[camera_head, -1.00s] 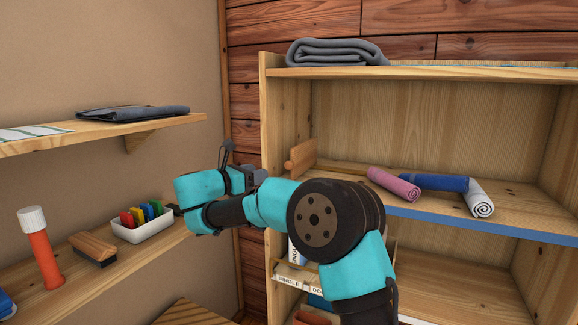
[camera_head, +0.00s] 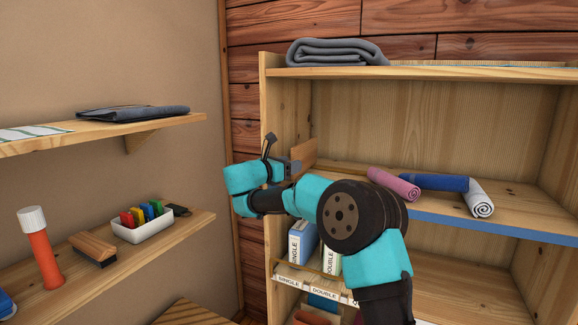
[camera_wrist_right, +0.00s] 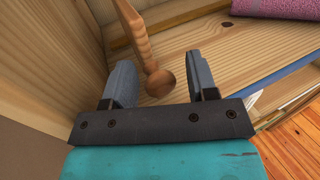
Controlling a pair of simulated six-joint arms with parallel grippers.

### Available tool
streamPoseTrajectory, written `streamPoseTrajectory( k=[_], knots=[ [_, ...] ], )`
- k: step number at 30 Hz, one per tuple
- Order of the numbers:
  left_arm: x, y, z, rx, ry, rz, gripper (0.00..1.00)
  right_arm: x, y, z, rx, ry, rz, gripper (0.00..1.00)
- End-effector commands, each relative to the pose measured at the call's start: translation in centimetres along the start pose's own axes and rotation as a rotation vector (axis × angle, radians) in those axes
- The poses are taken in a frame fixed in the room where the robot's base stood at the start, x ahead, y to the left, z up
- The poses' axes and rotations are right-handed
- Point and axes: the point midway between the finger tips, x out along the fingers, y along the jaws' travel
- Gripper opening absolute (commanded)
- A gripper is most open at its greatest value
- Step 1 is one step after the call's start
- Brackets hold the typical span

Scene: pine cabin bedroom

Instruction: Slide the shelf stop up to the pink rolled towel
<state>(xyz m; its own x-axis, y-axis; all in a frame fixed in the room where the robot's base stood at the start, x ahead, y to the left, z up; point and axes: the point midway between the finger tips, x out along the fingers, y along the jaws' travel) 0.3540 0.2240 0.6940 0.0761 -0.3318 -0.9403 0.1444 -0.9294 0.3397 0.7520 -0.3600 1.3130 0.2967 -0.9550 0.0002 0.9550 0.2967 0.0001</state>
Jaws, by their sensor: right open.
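The shelf stop (camera_head: 304,153) is a wooden piece at the left end of the middle shelf. In the right wrist view the stop (camera_wrist_right: 134,28) shows a round knob (camera_wrist_right: 159,83) on its near end. My right gripper (camera_head: 293,165) is at the stop, partly hidden by its own arm. In the right wrist view the right gripper (camera_wrist_right: 160,72) is open, with the knob between its two fingers and space on both sides. The pink rolled towel (camera_head: 394,184) lies farther right on the shelf, apart from the stop; its edge also shows in the wrist view (camera_wrist_right: 275,8). My left gripper is not in view.
A blue roll (camera_head: 434,182) and a white roll (camera_head: 481,199) lie right of the pink towel. The shelf's left wall (camera_wrist_right: 50,50) is close beside the gripper. Labelled binders (camera_head: 302,243) stand on the shelf below. The shelf between stop and pink towel looks clear.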

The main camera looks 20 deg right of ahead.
Motion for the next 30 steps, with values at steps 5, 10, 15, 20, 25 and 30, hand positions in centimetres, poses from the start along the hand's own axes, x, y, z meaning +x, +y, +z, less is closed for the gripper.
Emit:
streamPoseTrajectory(
  k=[5, 10, 15, 20, 25, 30],
  knots=[
    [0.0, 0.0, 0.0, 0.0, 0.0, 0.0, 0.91, -0.01, 0.0, -0.01, 0.0, 0.0, 0.0, 0.53],
    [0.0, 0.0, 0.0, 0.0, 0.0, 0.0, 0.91, -0.01, 0.0, -0.01, 0.0, 0.0, -0.001, 0.37],
    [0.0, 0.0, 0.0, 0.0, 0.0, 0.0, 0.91, -0.02, -0.01, -0.01, 0.0, 0.0, -0.001, 0.21],
    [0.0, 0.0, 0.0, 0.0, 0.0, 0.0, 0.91, -0.04, -0.01, -0.01, 0.0, 0.0, -0.001, 0.06],
    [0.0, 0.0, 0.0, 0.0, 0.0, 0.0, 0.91, -0.04, -0.01, -0.01, 0.0, 0.0, -0.001, 0.0],
    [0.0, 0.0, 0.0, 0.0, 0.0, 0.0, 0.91, -0.23, 0.03, 0.0, 0.0, 0.0, 0.003, 0.0]
  ],
)
